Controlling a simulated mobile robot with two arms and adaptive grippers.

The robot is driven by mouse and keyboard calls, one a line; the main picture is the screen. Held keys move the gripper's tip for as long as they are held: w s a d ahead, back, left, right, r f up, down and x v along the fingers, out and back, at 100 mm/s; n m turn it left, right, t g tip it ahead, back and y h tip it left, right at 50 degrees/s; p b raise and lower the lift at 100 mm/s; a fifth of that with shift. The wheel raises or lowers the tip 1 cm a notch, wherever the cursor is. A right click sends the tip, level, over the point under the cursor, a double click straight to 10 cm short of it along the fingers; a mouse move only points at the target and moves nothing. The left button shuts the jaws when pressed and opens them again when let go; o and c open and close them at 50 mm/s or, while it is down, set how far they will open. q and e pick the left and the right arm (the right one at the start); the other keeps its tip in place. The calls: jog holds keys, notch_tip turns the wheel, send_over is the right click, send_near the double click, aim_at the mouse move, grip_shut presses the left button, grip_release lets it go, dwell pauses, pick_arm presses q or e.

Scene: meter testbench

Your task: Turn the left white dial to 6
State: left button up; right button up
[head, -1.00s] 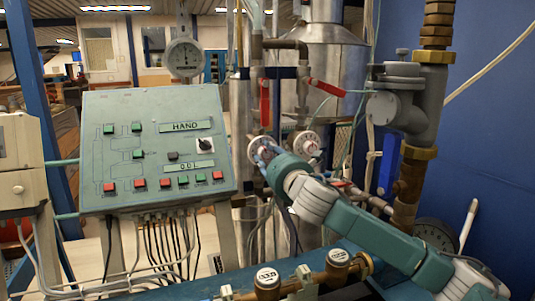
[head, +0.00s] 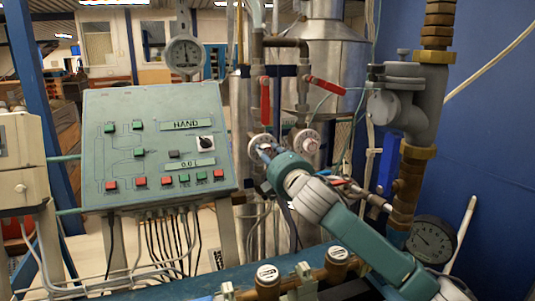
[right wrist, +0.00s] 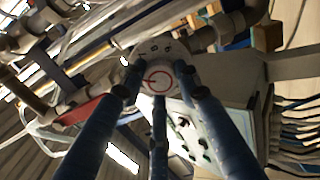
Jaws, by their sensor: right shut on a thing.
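The left white dial (head: 257,140) is on the pipework right of the green control panel, partly hidden by my right gripper (head: 265,152). The right wrist view shows the dial's face (right wrist: 157,77) with a red ring and dark numbers near its rim, too small to read surely. The three dark fingers of my right gripper (right wrist: 158,95) are closed around the dial's edge. A second white dial (head: 306,141) is to the right, apart from my gripper. My left gripper is in neither view.
The sloped green panel (head: 150,165) with buttons stands at left. Red valve levers (head: 325,85) are above the dials. A grey valve with brass pipe (head: 410,110) and a pressure gauge (head: 432,240) are at right. Brass fittings (head: 267,280) are in front.

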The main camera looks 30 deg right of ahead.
jog(key=shift+d+r+m, duration=0.15)
jog(key=shift+d+m, duration=0.05)
jog(key=shift+m, duration=1)
jog(key=o, duration=1.1)
jog(key=shift+o, duration=0.2)
jog(key=shift+s+d, duration=0.1)
jog(key=shift+d, duration=0.05)
jog(key=shift+f, duration=0.2)
